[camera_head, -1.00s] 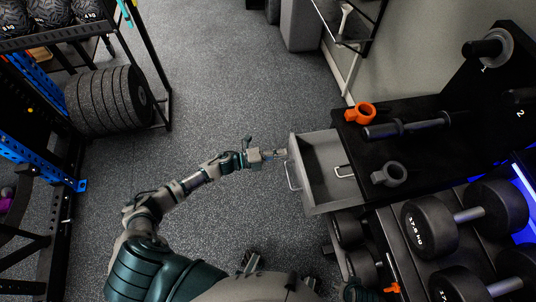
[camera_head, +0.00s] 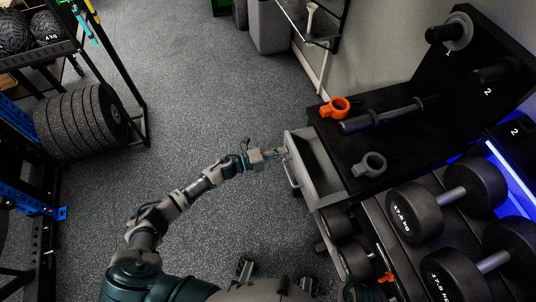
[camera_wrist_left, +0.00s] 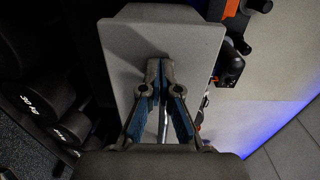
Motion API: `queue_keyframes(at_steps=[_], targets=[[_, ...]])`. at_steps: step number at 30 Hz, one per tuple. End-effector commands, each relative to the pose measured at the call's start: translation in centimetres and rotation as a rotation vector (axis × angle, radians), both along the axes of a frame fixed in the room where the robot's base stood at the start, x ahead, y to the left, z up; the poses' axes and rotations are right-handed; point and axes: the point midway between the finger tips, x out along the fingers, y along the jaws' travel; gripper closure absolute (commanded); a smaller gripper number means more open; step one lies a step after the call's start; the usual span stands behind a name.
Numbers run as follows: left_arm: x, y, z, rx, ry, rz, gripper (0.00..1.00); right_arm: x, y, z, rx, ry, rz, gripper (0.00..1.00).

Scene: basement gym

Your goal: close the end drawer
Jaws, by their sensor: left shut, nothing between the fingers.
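The grey end drawer (camera_head: 303,172) sticks out part way from the left end of the black rack, its open top showing a narrow strip of the inside. Its silver bar handle (camera_head: 291,178) is on the outer front. My left gripper (camera_head: 282,152) is at the drawer front, near its far upper end, fingers shut and empty. In the left wrist view the closed fingertips (camera_wrist_left: 160,66) lie against or just before the flat grey drawer front (camera_wrist_left: 194,38); contact is hard to confirm. A silver bar shows between the fingers.
The rack top holds an orange collar (camera_head: 335,107), a grey collar (camera_head: 370,164) and a short black bar (camera_head: 384,121). Dumbbells (camera_head: 415,213) sit on the right. A weight-plate stack (camera_head: 82,125) stands at left. Open floor lies between.

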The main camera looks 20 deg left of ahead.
Motion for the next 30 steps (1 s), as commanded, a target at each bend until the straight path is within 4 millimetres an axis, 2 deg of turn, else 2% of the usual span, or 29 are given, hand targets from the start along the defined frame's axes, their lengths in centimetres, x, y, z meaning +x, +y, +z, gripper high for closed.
queue_keyframes(at_steps=[1,6,15,21,30], targets=[[0.7,-1.2,-0.1,-0.003,-0.001,-0.003,1.0,0.4,0.1,-0.1,0.004,-0.022,0.001,0.37],[3.2,-4.7,-0.3,-0.004,-0.001,-0.003,1.0,3.8,1.2,-0.3,0.035,-0.175,0.011,0.37],[6.7,-9.8,-0.3,-0.003,0.002,-0.001,1.0,9.7,3.3,1.1,0.106,-0.477,0.027,0.37],[7.9,-11.8,-0.2,-0.003,0.001,-0.002,1.0,11.9,4.1,2.4,0.139,-0.615,0.032,0.37],[8.5,-12.6,0.1,-0.003,-0.001,-0.001,1.0,12.9,4.5,3.1,0.154,-0.675,0.035,0.37]])
